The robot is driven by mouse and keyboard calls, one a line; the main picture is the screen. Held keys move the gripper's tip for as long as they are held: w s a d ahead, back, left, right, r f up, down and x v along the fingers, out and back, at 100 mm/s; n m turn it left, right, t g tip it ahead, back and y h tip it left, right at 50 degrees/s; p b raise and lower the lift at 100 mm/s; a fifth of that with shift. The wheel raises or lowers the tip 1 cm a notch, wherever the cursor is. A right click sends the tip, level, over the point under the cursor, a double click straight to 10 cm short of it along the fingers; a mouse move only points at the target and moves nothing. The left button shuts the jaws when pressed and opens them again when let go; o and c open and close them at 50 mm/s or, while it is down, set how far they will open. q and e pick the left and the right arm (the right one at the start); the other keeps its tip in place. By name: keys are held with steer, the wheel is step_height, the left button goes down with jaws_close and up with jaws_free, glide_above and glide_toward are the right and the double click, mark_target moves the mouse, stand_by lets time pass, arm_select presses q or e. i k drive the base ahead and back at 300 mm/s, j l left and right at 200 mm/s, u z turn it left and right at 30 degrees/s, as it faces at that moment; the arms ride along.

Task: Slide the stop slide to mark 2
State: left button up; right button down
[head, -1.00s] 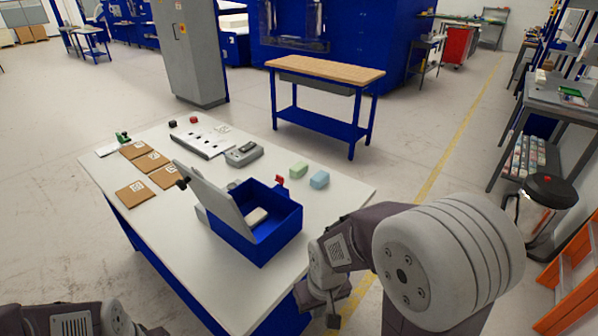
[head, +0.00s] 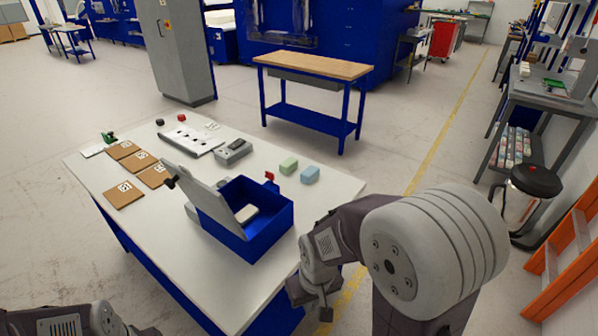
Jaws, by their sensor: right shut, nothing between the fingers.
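A blue open box (head: 268,233) with a raised grey lid plate (head: 212,188) stands on the white table, with a pale block (head: 246,213) inside. A small red part (head: 270,176) shows at its back rim. A white plate with black marks (head: 192,141) lies farther back beside a grey device (head: 233,151). I cannot tell which part is the stop slide, and mark 2 is not readable. My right gripper (head: 325,313) is shut and empty, off the table's right edge, apart from everything. My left gripper (head: 150,331) barely shows at the bottom edge; its jaws are hidden.
A green block (head: 288,165) and a light blue block (head: 310,175) lie right of the box. Several brown tagged squares (head: 124,194) lie at left. Small black and red pieces (head: 181,117) lie at the back. The table's front strip (head: 180,245) is clear.

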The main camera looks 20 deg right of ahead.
mark_target(110, 140)
steer(key=u, duration=0.25)
steer(key=i+j+u, duration=0.35)
steer(key=i+j, duration=0.3)
steer(key=j, duration=0.35)
steer(key=i+j+u, duration=0.35)
steer(key=i+j, duration=0.4)
steer(key=i, duration=0.6)
steer(key=i+j+z, duration=0.1)
steer(key=i, duration=0.45)
steer(key=i+j, duration=0.15)
steer(key=i, duration=0.45)
steer(key=i+z, duration=0.25)
steer(key=z, duration=0.2)
steer(key=i+z, duration=0.2)
steer(key=z, duration=0.3)
steer(key=i+j+z, duration=0.2)
steer(key=z, duration=0.25)
steer(key=i+j+z, duration=0.2)
steer(key=z, duration=0.3)
